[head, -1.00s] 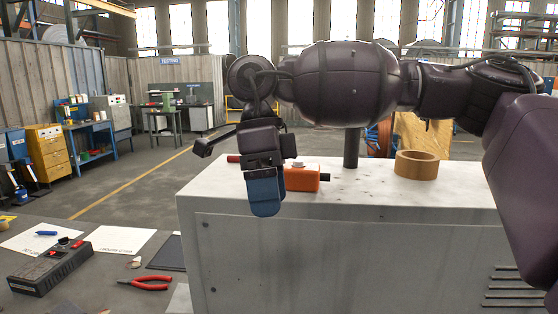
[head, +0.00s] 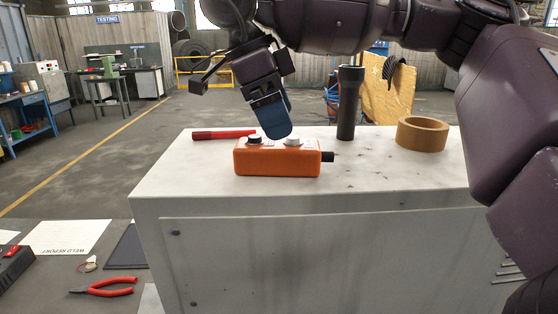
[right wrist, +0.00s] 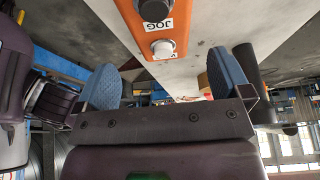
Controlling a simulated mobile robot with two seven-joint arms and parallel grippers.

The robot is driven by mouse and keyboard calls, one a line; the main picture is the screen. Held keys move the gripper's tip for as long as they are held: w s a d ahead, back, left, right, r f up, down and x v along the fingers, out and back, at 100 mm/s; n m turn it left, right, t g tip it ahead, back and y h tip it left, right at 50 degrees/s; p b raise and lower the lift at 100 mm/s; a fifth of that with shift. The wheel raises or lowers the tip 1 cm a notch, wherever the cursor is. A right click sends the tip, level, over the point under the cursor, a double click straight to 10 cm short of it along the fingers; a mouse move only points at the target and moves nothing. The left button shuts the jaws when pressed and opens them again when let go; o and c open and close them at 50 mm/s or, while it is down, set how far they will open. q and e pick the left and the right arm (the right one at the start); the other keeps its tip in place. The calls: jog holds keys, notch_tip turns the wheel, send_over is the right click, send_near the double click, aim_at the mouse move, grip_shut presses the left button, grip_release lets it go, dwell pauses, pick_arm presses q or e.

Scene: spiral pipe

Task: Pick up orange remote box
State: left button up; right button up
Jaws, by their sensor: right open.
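The orange remote box (head: 277,160) lies on the light cabinet top (head: 390,175), with a dark and a pale knob on top and a black stub at its right end. In the right wrist view the box (right wrist: 158,22) shows a JOG label and a white button, ahead of the fingers. My right gripper (head: 275,120) hangs just above the box, its blue fingertip overlapping the box's top edge in the head view. In the wrist view the blue pads of my right gripper (right wrist: 165,82) are wide apart with nothing between them. Whether they touch the box is unclear. My left gripper is out of view.
A red marker-like rod (head: 223,134) lies behind the box. A black flashlight (head: 349,103) stands upright to the right, with a tan tape roll (head: 422,135) beyond it. Red pliers (head: 103,287) lie on the lower bench at left. The cabinet top's front is clear.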

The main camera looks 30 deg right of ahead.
aim_at(286, 141)
jog(key=shift+x, duration=2.75)
jog(key=shift+w+a+f, duration=0.15)
jog(key=shift+w+a, duration=0.05)
jog(key=c, duration=1.2)
